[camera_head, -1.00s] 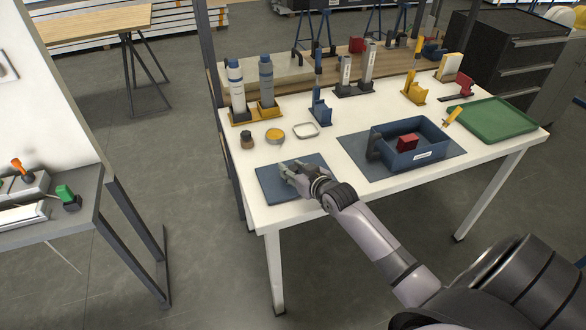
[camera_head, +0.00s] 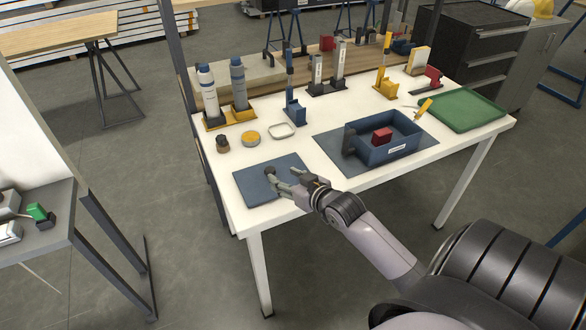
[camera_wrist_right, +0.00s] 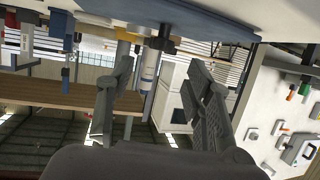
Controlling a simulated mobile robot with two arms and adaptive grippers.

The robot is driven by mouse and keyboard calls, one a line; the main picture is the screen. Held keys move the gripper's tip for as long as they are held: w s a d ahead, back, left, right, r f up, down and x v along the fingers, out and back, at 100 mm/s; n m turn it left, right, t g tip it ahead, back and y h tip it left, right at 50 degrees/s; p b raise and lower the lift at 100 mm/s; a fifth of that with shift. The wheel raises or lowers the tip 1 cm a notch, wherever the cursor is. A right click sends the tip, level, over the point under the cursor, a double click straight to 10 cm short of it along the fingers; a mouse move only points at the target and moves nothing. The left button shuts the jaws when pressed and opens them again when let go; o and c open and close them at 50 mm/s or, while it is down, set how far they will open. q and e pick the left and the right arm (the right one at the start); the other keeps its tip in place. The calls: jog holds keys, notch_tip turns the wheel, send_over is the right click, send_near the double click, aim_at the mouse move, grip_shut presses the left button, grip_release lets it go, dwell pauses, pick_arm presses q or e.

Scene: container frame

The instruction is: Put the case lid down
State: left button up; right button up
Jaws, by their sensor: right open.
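A small dark round piece (camera_head: 270,170), which may be the case lid, rests on the blue-grey mat (camera_head: 250,192) at the front left of the table. My right gripper (camera_head: 276,180) is low over the mat, just to the near right of this piece. Its fingers are apart and appear empty. In the right wrist view my open gripper (camera_wrist_right: 160,108) has clear space between its fingers. A dark piece (camera_wrist_right: 160,43) shows beyond them at the tabletop; I cannot tell if it is the same one. My left gripper is out of view.
Behind the mat stand a small brown jar (camera_head: 222,144), a round yellow-topped tin (camera_head: 250,138) and a pale square frame (camera_head: 281,130). A blue bin (camera_head: 390,152) holding a red block stands to the right. Bottles (camera_head: 208,92) stand at the back left.

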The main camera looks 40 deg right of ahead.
jog(key=shift+v, duration=1.75)
